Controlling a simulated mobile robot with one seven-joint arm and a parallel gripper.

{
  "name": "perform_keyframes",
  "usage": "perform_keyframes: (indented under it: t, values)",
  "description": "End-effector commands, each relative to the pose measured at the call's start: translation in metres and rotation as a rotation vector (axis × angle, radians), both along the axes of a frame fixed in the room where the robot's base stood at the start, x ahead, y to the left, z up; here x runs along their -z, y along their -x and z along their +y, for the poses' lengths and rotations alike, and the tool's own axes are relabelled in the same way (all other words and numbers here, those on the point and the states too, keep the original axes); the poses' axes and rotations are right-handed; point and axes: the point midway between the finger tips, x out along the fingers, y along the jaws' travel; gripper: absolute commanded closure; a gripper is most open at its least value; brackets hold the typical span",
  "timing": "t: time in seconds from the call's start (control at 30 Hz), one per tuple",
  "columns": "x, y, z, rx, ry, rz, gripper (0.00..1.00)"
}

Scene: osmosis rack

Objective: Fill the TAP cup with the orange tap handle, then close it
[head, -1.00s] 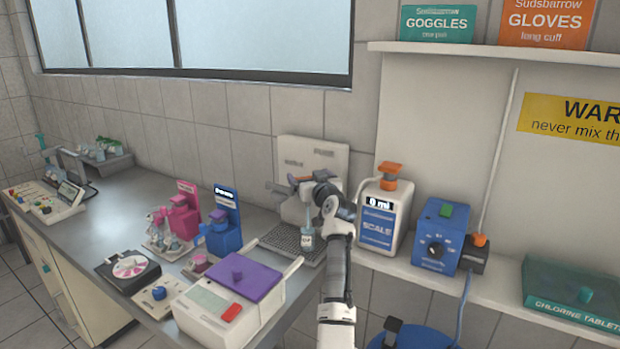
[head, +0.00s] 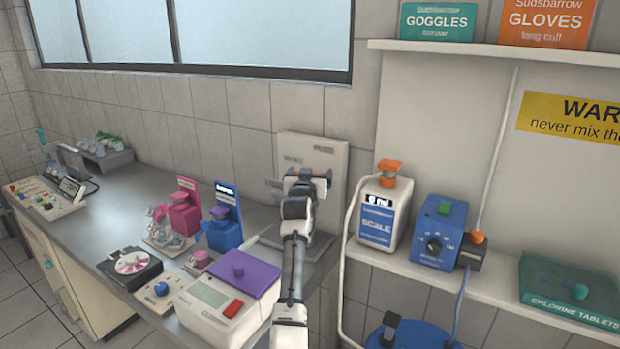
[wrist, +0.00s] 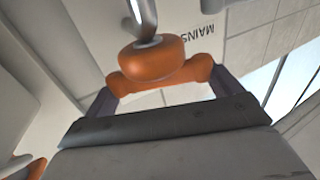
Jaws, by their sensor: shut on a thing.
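The water dispenser (head: 322,150) is a white panel against the wall at the back edge of the counter, with lettering too small to read for sure. My gripper (wrist: 161,85) is shut on the orange tap handle (wrist: 152,62), with a dark finger at each end of the handle's bar. A grey metal spout or stem shows just beyond the handle. In the head view my gripper (head: 308,181) is at the front of the panel. The cup is hidden behind my arm in the head view and does not show in the wrist view.
A white scale jug (head: 383,212) with an orange top and a blue knob box (head: 436,232) stand to the right. A purple-lidded machine (head: 205,305) stands left of my arm. Pink (head: 184,212) and blue (head: 222,232) dispensers stand farther left.

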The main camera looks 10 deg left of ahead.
Motion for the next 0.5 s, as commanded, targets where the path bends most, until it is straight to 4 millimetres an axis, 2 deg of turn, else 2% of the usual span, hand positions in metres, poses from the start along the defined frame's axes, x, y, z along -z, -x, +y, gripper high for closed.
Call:
perform_keyframes:
  t: [0.1,0.5]
  values:
    - [0.0082,0.0,0.0029,0.074,-0.004,0.0,0.32]
    - [0.0066,-0.0004,0.001,0.328,0.001,0.001,0.32]
